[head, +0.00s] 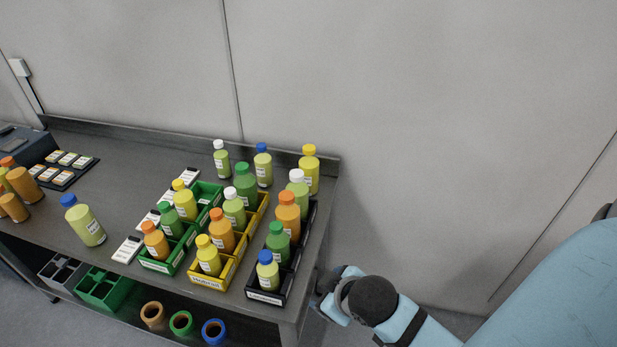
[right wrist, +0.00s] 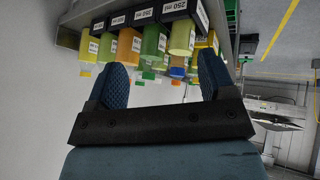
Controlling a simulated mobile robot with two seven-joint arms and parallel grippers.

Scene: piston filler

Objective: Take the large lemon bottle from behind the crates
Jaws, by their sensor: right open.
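Behind the crates, along the table's back edge, stand three upright bottles. The right one (head: 309,175) is tall with yellow contents and a yellow cap. The middle one (head: 263,168) is pale yellow-green with a blue cap, and the left one (head: 221,161) is smaller and green with a white cap. I cannot read their labels. My right gripper (head: 326,297) is low beside the table's right end, apart from the bottles. In the right wrist view the gripper (right wrist: 163,82) is open and empty, with the bottles appearing upside down beyond it. My left gripper is not in view.
A green crate (head: 163,267), a yellow crate (head: 208,283) and a black crate (head: 266,297) hold several bottles in rows. A loose blue-capped bottle (head: 86,224) stands left of them. The table's back lip and right edge are close behind the back bottles.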

